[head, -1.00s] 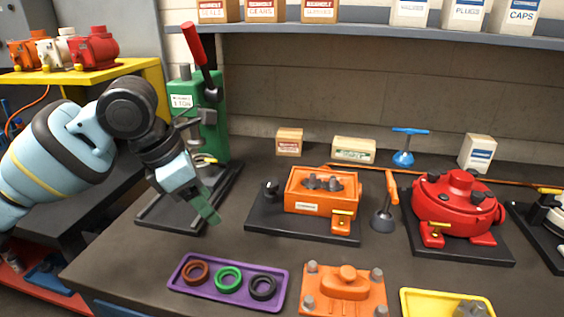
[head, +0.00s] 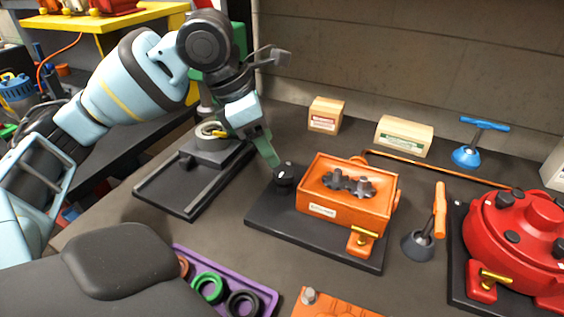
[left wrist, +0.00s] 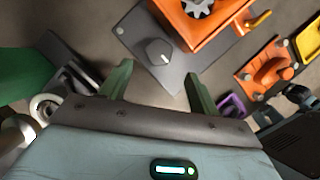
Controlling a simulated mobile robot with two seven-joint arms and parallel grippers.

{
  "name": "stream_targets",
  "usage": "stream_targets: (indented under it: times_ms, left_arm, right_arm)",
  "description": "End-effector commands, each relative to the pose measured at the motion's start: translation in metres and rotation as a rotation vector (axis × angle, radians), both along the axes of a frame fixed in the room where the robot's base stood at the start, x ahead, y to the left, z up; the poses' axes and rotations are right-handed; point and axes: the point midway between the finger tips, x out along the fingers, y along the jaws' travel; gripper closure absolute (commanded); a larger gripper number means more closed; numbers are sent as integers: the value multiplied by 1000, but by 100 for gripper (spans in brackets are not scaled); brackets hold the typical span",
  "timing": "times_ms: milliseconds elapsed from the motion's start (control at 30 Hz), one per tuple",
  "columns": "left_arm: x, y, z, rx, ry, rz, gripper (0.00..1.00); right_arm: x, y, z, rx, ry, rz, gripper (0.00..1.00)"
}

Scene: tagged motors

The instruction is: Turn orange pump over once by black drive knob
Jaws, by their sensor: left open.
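The orange pump (head: 345,203) is a box with an open top showing two grey gears, fixed on a dark base plate. Its black drive knob (head: 285,177) sticks out at its left side, above the plate. The left wrist view shows the knob (left wrist: 158,52) with a pale pointer mark, and part of the pump (left wrist: 200,22) with one gear. My left gripper (head: 271,160) is just above and beside the knob, its fingers pointing down. In the left wrist view its green fingers (left wrist: 158,75) are apart, with the knob ahead between their tips, not held.
A brass-handled valve (head: 364,238) sits at the pump's front right. The green press's base (head: 195,170) lies left of the pump plate. A purple tray (head: 262,289) with rings is in front. An orange-handled tool (head: 438,212) and a red pump (head: 515,240) stand to the right.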

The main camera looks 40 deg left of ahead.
Motion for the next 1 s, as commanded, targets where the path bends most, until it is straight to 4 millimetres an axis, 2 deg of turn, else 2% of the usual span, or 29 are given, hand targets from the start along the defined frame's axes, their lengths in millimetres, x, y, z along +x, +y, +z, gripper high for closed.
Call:
stream_targets:
  times_ms: [200,400,800,833,1000]
  left_arm:
    - [9,-9,-33,-1,5,-2,38]
    - [16,-15,-54,-1,3,-1,38]
    - [19,-17,-62,-1,1,0,38]
    - [19,-17,-62,-1,1,0,40]
    - [19,-17,-61,-1,1,0,62]
  right_arm:
    - [2,0,-4,0,-2,0,28]
    - [8,1,-1,3,-16,-1,28]
    - [9,1,-2,3,-17,-1,28]
    - [8,1,-2,3,-16,-1,28]
    - [8,0,-3,2,-15,0,28]
